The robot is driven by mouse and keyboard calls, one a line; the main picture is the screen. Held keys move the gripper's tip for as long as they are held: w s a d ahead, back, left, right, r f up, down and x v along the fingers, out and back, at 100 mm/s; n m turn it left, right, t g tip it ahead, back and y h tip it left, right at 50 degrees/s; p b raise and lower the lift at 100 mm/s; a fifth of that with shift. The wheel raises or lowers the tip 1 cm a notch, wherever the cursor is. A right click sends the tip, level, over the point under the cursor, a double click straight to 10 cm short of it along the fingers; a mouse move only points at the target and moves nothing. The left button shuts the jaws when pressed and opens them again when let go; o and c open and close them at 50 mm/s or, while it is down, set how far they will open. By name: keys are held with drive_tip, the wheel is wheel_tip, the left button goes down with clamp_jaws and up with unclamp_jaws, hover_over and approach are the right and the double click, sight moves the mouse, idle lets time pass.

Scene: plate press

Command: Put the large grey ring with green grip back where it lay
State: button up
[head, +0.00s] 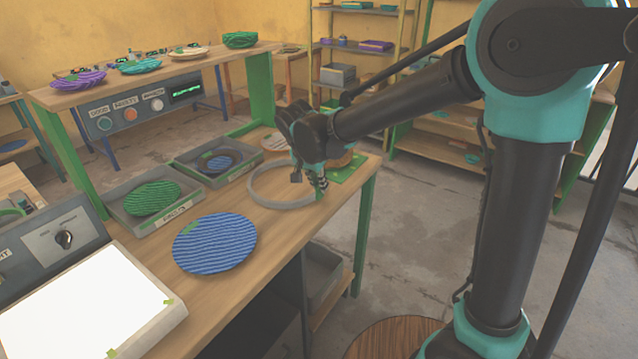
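The large grey ring (270,204) is at the far part of the wooden bench, right of the grey trays. It looks level, and I cannot tell whether it rests on the bench or hangs just above it. My gripper (309,182) points down at the ring's right side, with one finger over the inside of the ring and the other by its right rim. The gap between the fingers and their contact with the ring are unclear. The green grip is not visible; my gripper covers that part of the ring.
A blue ribbed plate (215,243) lies on the bench in front. A green ribbed plate (152,198) lies in a grey tray (186,215); another tray (240,171) stands beyond it. A green mat (347,176) is behind my gripper. A light panel (85,300) fills the near left.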

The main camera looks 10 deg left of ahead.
drive_tip(key=o, duration=0.4)
drive_tip(key=shift+c, duration=0.2)
drive_tip(key=v, duration=1.2)
drive_tip(key=shift+r, duration=0.15)
drive_tip(key=w+d+f+n, duration=0.1)
drive_tip(key=d+f, duration=0.2)
drive_tip(key=d, duration=0.3)
drive_tip(key=w+d+f, duration=0.1)
drive_tip(key=d+f, duration=0.2)
drive_tip(key=d, duration=0.4)
drive_tip(key=s+d+f+n, duration=0.1)
drive_tip(key=s+d+f, duration=0.3)
drive_tip(key=d, duration=0.3)
drive_tip(key=s+d+f+n+y, duration=0.1)
drive_tip(key=s+d+f, duration=0.3)
drive_tip(key=d+f, duration=0.2)
drive_tip(key=s+d+f+n, duration=0.1)
drive_tip(key=s+d+f, duration=0.3)
drive_tip(key=d, duration=0.6)
drive_tip(key=shift+s+d+f+n+y, duration=0.2)
drive_tip(key=shift+d+f+n+y, duration=0.1)
drive_tip(key=shift+f, duration=0.15)
